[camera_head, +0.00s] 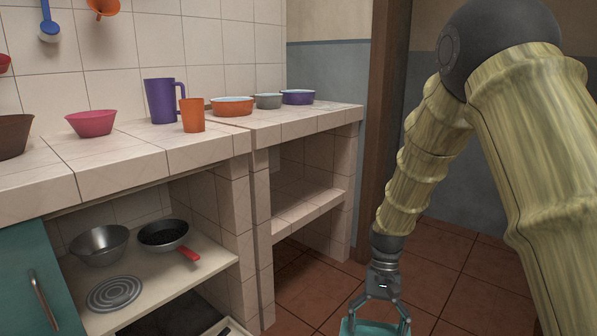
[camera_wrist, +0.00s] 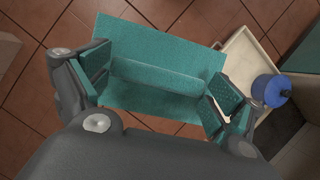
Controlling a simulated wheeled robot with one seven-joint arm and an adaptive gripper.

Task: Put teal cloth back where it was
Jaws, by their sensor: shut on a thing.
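The teal cloth (camera_wrist: 160,48) fills the middle of the wrist view, a flat rectangle with a raised fold across it. My gripper (camera_wrist: 160,86) has its fingers at either side of the fold and is shut on the cloth. In the head view my gripper (camera_head: 377,318) hangs at the bottom edge, in front of the counter and over the floor. Only the top strip of the cloth (camera_head: 375,329) shows there; the rest is cut off by the frame.
The tiled counter (camera_head: 165,150) holds a purple jug (camera_head: 160,102), an orange cup (camera_head: 192,115) and several bowls. Below, a shelf (camera_head: 200,278) holds pans, beside a teal door (camera_head: 45,280). The wrist view shows a blue round object (camera_wrist: 271,90) at right. The right compartment's shelf (camera_head: 310,196) looks empty.

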